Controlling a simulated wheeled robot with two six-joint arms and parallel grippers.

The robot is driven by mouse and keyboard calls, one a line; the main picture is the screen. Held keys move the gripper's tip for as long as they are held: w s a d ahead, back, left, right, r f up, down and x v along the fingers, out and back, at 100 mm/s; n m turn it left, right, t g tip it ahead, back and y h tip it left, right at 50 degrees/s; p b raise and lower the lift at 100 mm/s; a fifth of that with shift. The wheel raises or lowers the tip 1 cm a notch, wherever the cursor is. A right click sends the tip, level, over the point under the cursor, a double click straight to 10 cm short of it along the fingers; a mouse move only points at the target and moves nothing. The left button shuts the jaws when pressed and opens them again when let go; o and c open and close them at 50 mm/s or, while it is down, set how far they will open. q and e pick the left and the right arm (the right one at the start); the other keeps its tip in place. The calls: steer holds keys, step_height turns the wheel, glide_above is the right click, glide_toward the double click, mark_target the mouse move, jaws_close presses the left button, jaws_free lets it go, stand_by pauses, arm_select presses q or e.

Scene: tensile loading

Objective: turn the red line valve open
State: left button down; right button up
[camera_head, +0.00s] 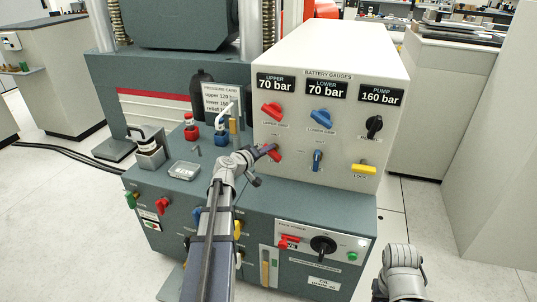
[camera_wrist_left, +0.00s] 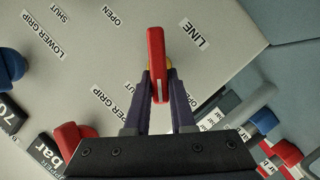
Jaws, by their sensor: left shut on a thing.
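The red line valve (camera_head: 275,157) is a lever handle on the light front panel of the gauge box, below the red upper grip knob (camera_head: 272,111). My left gripper (camera_head: 266,151) is at this handle and partly covers it. In the left wrist view, the red handle (camera_wrist_left: 157,62) stands upright in the picture between the two purple fingers of my left gripper (camera_wrist_left: 159,86), which are shut on it. A LINE label (camera_wrist_left: 195,33) is to its right and an OPEN label (camera_wrist_left: 112,17) to its left.
A blue lever (camera_head: 317,159) and a yellow lock handle (camera_head: 363,168) sit right of the red valve. The gauges above read 70, 70 and 160 bar. A pressure card (camera_head: 220,98), bottles and a metal tray (camera_head: 184,170) stand on the ledge to the left.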

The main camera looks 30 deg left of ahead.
arm_select(q)
steer(key=n+b, duration=0.2)
steer(key=f+n+t+h+b, duration=0.1)
steer(key=n+b, duration=0.1)
steer(key=shift+s+a+f+t+h, duration=0.1)
steer(key=shift+a+f+t+h, duration=0.05)
steer(key=shift+t+h, duration=0.15)
steer(key=shift+n+t+b, duration=0.5)
steer(key=shift+n+b, duration=0.45)
steer(key=shift+n, duration=0.25)
steer(key=c, duration=0.8)
jaws_free()
steer(key=shift+o, duration=0.2)
steer(key=s+a, duration=0.1)
steer(key=s, duration=0.6)
steer(key=shift+s+a, duration=0.15)
steer(key=shift+s, duration=0.2)
